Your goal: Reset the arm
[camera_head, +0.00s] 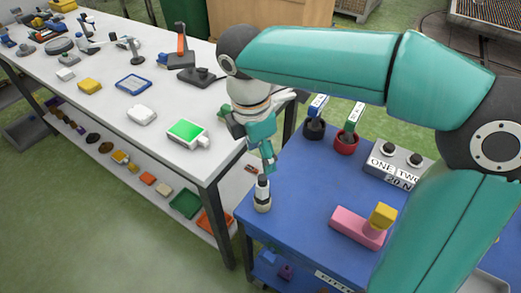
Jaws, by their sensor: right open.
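My right arm, teal with dark joints, reaches in from the right and bends down at its wrist. My right gripper (267,160) points down over the left edge of the blue table (305,195), and its jaws are open. Just below its fingertips stands a small upright piece with a dark top and a pale base (262,197). I cannot tell whether the fingers touch it. My left gripper is out of view.
On the blue table are a black holder (314,129), a red holder (346,143), a grey box with two knobs (392,170) and a pink block (355,229) with a yellow block (383,215). A cluttered white table (165,168) stands to the left.

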